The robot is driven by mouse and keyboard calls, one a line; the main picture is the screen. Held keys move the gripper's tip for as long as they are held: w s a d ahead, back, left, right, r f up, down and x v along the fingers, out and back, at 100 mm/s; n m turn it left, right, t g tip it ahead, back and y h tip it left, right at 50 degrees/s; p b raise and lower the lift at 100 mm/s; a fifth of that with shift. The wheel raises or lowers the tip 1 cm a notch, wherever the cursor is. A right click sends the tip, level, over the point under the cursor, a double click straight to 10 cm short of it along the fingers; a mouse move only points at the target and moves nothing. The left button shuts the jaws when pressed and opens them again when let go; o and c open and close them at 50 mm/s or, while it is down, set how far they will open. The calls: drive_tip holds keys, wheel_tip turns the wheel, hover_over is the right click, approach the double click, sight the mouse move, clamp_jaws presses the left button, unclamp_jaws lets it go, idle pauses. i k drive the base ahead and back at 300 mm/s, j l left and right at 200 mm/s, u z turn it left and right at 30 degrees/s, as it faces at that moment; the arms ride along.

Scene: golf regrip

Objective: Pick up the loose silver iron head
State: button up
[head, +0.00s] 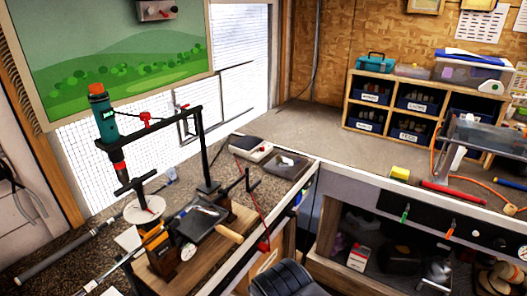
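I cannot clearly make out a loose silver iron head. A small pale, shiny shape (205,210) lies on a dark flat tray (212,228) on the near wooden stand; it is too small to tell whether it is the iron head. Another small pale item (287,161) lies on a grey tray farther back, also unclear. My gripper is not in view.
A black press frame (205,150) with a green bottle-like part (103,115) rises over the left bench. A wooden handle (229,233) juts from the stand. Shafts (60,257) lie at left. Labelled cubbies (410,105) stand at the back; the bench before them is mostly clear.

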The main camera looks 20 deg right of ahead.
sight(281, 160)
drive_tip(key=i+l, duration=0.2)
drive_tip(key=l, duration=0.15)
drive_tip(key=i+l+u, duration=0.1)
drive_tip(key=i+l, duration=0.35)
drive_tip(key=l, duration=0.3)
drive_tip(key=i+l+u, duration=0.1)
drive_tip(key=l, duration=0.25)
drive_tip(key=i+l, duration=0.3)
drive_tip(key=i+l+u, duration=0.1)
drive_tip(key=l, duration=0.4)
drive_tip(key=i, duration=0.1)
